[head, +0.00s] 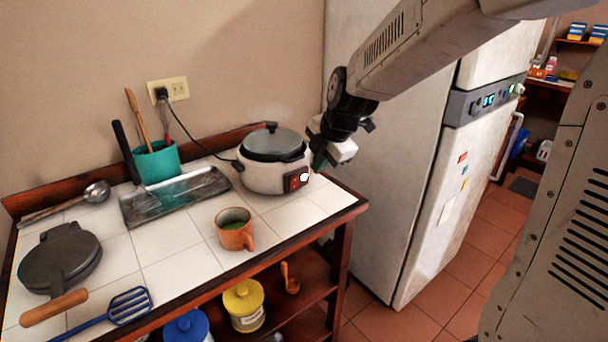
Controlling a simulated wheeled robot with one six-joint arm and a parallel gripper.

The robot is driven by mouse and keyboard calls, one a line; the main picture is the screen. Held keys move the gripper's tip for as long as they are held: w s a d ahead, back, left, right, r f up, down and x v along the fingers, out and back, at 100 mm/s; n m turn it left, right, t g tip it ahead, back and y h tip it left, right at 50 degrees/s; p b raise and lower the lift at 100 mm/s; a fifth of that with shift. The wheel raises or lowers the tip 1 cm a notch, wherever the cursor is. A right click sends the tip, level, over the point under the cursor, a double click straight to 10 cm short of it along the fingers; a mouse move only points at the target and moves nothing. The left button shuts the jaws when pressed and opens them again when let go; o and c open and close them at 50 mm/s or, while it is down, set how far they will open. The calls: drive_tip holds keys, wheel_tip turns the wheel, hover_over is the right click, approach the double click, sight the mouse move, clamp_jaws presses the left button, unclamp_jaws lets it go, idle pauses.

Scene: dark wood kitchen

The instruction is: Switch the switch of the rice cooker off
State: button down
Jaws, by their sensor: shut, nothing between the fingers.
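The rice cooker (262,179) stands at the back right of the white tiled counter. It has a white body, a dark lid with a knob and a cord running to the wall outlet. Its red switch (292,183) is on a dark panel at the front right, with a bright white spot at its right edge. My gripper (320,165) is shut and empty, just right of the cooker and slightly above the switch. Its fingertips point down and left. I cannot tell whether they touch the cooker. The switch's exact position is too small to read.
An orange cup (235,236) stands in front of the cooker. A metal tray (175,196) and a teal utensil pot (156,160) are to the left. A tall white fridge (392,150) stands close to the right, behind my arm. Counter tiles right of the cup are clear.

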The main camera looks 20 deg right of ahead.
sight(294, 183)
drive_tip(key=x, duration=0.9)
drive_tip(key=shift+f, duration=0.4)
drive_tip(key=w, duration=0.1)
drive_tip(key=w+a, duration=0.1)
drive_tip(key=w, duration=0.1)
drive_tip(key=shift+w+r, duration=0.15)
drive_tip(key=shift+r, duration=0.05)
drive_tip(key=shift+w+a, duration=0.15)
drive_tip(key=shift+w, duration=0.2)
